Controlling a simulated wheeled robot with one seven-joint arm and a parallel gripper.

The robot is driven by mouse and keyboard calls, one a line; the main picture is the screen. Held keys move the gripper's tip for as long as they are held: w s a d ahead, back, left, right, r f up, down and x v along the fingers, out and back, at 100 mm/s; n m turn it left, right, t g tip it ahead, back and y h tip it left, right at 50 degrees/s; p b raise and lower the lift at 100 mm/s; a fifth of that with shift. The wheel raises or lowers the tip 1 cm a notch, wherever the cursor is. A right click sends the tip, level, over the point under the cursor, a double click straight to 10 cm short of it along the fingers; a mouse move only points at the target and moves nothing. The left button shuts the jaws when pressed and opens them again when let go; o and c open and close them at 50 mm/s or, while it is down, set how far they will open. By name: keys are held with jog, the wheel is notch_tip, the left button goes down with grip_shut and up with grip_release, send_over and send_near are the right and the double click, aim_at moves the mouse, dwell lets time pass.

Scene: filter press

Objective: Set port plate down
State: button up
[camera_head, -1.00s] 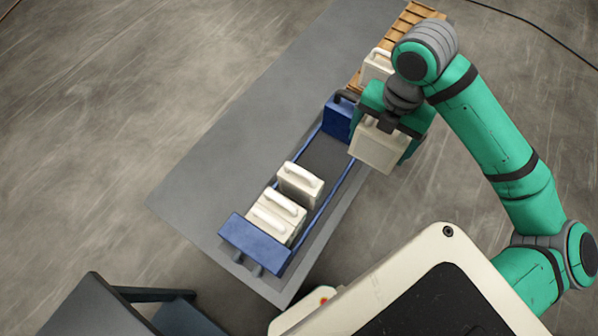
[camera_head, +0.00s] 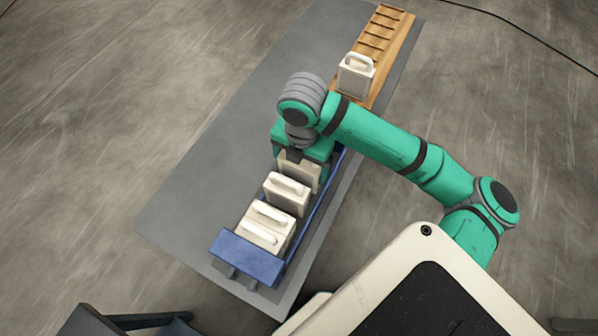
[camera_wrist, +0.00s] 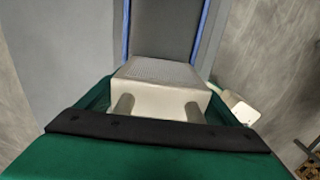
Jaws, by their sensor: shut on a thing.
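My gripper (camera_head: 296,158) is shut on a cream plate (camera_head: 299,172), the port plate, held upright over the blue-railed press bed behind the other plates. In the wrist view the held plate (camera_wrist: 162,88) shows its top face and two handle posts at the jaws (camera_wrist: 155,125). In front of it in the press stand several similar plates: the nearest one (camera_head: 286,195) is close to the held plate, and others (camera_head: 265,228) stand against the blue end block (camera_head: 246,259). The gripper hides the held plate's handle, and I cannot tell whether its lower edge touches the rails.
A wooden rack (camera_head: 388,38) with slots stands at the far end, with one white plate (camera_head: 355,75) at its near end. The grey table (camera_head: 215,140) is bare on the left. The blue rail (camera_head: 325,194) runs along the right side of the press.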

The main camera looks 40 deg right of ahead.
aim_at(299, 175)
jog(key=shift+w+a+f, duration=0.1)
jog(key=shift+a+f, duration=0.05)
jog(key=shift+f, duration=0.8)
jog(key=shift+w+a+f, duration=0.1)
jog(key=shift+f, duration=0.8)
jog(key=shift+f, duration=0.1)
jog(key=o, duration=1.4)
jog(key=shift+f, duration=0.1)
jog(key=shift+c, duration=0.2)
notch_tip(299, 175, up, 12)
jog(key=shift+s+r, duration=0.1)
jog(key=shift+r, duration=0.1)
jog(key=shift+w, duration=0.2)
